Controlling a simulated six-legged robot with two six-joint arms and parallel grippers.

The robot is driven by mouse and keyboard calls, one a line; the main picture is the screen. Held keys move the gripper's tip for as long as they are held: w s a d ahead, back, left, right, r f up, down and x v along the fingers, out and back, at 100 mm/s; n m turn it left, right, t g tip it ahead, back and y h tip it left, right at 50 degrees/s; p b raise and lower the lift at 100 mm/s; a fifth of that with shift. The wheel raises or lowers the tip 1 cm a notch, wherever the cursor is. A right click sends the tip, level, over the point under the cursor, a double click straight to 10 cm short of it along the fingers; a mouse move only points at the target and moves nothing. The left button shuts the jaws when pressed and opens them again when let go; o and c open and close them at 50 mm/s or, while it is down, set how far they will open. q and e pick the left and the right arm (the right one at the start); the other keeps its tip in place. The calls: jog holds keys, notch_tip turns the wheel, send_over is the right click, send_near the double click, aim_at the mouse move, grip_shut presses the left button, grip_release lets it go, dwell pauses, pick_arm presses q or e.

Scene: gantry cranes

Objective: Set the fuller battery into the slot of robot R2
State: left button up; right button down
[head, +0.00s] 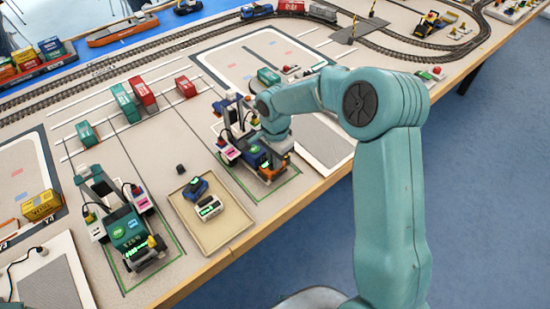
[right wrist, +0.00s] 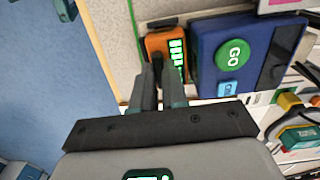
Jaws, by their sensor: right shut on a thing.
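My right gripper (right wrist: 160,82) is shut on an orange battery (right wrist: 164,44) with a lit green bar gauge. The battery is close beside the blue machine (right wrist: 232,50) with the green GO button; whether it sits in a slot I cannot tell. In the head view the right gripper (head: 279,150) is at the front of this blue machine (head: 251,158). A teal machine (head: 128,229) stands in the green-outlined bay to the left. Two more battery-like blocks, a blue one (head: 195,188) and a pale one with a green display (head: 209,207), lie in a tray. No R2 label is readable. My left gripper is out of view.
The shallow beige tray (head: 236,222) lies between the two machines. A small dark cube (head: 180,169) lies behind it. Red and green containers (head: 125,103) stand farther back, before the rail tracks. The table's wooden front edge (head: 222,252) is close to the machines.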

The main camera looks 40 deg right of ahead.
jog(key=shift+f, duration=0.15)
jog(key=c, duration=1.1)
grip_release()
notch_tip(320, 180, up, 16)
jog(key=shift+s, duration=0.15)
